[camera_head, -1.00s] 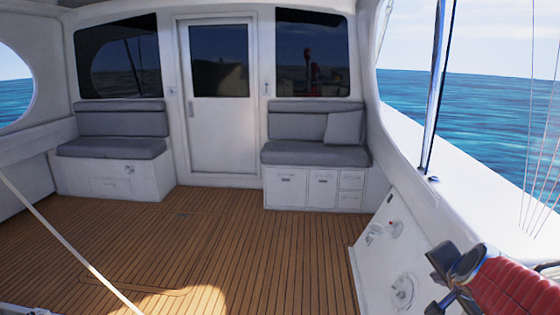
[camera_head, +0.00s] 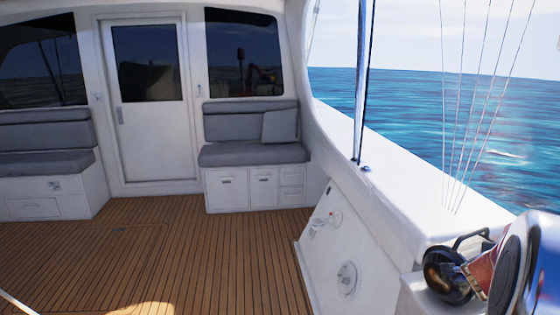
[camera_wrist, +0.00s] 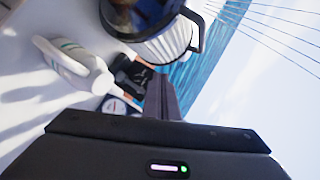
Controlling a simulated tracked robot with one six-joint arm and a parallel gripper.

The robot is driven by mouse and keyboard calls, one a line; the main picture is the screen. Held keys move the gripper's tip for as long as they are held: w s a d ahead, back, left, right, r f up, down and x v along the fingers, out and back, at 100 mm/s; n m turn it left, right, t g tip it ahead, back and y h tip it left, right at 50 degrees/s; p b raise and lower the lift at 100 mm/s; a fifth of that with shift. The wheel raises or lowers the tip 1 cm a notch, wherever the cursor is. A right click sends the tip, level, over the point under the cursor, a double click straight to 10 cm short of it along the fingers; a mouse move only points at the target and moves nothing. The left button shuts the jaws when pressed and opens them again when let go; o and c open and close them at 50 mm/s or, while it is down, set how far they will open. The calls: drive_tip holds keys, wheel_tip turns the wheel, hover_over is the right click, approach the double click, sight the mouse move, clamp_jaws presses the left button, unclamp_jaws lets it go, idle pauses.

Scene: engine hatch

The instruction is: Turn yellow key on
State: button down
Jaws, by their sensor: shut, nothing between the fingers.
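I cannot make out a yellow key in either view. My gripper (camera_wrist: 163,92) shows in the wrist view as dark fingers, shut and empty, pointing up the picture from the dark wrist body. A white side panel (camera_head: 326,250) with round fittings stands at the right of the deck in the head view. One fitting (camera_head: 347,279) is low on it, and a small one with a reddish spot (camera_head: 333,217) is higher. No key can be told on them.
A white bottle (camera_wrist: 78,66) lies left of my fingers in the wrist view. A dark-and-white ribbed object (camera_wrist: 160,32) with a handle is above them. A gauge (camera_wrist: 116,106) sits near the wrist body. The wooden deck (camera_head: 220,250) is clear; seats (camera_head: 252,155) line the cabin wall.

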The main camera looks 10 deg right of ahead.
drive_tip(key=s+d+f+m+g+h, duration=0.1)
drive_tip(key=s+d+f+m+g, duration=0.2)
drive_tip(key=s+d, duration=0.4)
drive_tip(key=s+d+f+m+g+h, duration=0.1)
drive_tip(key=s+d+f+m+g, duration=0.3)
drive_tip(key=s, duration=0.9)
drive_tip(key=d+m, duration=0.2)
drive_tip(key=d, duration=0.2)
drive_tip(key=shift+d+f+h, duration=0.2)
drive_tip(key=shift+f+h, duration=0.1)
drive_tip(key=shift+f, duration=0.1)
drive_tip(key=x, duration=0.7)
drive_tip(key=shift+s+r, duration=0.2)
drive_tip(key=shift+s, duration=0.3)
drive_tip(key=shift+w+d+r, duration=0.1)
drive_tip(key=shift+d+r, duration=0.1)
drive_tip(key=shift+r, duration=0.2)
idle(0.6)
drive_tip(key=shift+d+r, duration=0.3)
drive_tip(key=shift+r, duration=0.25)
drive_tip(key=shift+w+r, duration=0.1)
drive_tip(key=shift+w, duration=0.1)
idle(0.8)
